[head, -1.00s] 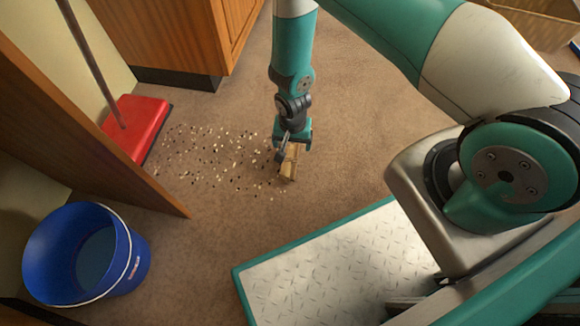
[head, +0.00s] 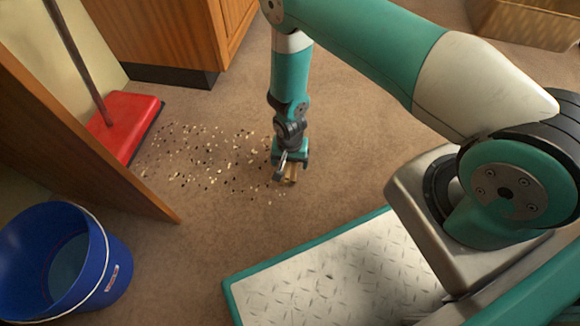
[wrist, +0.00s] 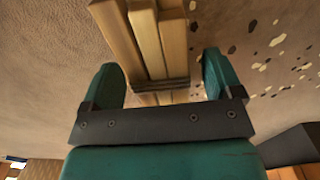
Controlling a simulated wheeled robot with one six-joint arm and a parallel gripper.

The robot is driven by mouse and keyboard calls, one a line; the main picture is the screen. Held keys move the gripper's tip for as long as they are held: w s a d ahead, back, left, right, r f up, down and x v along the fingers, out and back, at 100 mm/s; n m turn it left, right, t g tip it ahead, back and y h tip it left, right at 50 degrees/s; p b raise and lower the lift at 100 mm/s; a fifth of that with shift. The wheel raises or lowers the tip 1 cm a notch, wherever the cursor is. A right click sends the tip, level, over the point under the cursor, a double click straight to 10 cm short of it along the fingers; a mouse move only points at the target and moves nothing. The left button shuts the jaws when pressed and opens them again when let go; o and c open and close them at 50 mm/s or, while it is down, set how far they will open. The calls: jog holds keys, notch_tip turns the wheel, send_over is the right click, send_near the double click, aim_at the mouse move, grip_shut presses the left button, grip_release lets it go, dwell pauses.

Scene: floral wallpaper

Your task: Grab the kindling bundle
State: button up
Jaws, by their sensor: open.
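The kindling bundle (wrist: 148,45) is several pale wooden sticks tied with a dark band, lying on the brown floor. In the head view only a small part of the bundle (head: 291,175) shows below my gripper (head: 289,168). In the wrist view my gripper (wrist: 165,82) is open, with one teal finger on each side of the bundle near its band. A gap shows between each finger and the sticks. The gripper's crossbar hides the near end of the bundle.
Dark and pale bits (head: 205,155) are scattered on the floor left of the gripper. A red broom (head: 125,125), a wooden panel (head: 80,150) and a blue bucket (head: 100,270) stand at the left. A wooden cabinet (head: 165,40) is behind, and a basket (head: 525,22) is at the far right.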

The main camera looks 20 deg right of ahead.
jog(key=c, duration=1.1)
jog(key=shift+r, duration=0.2)
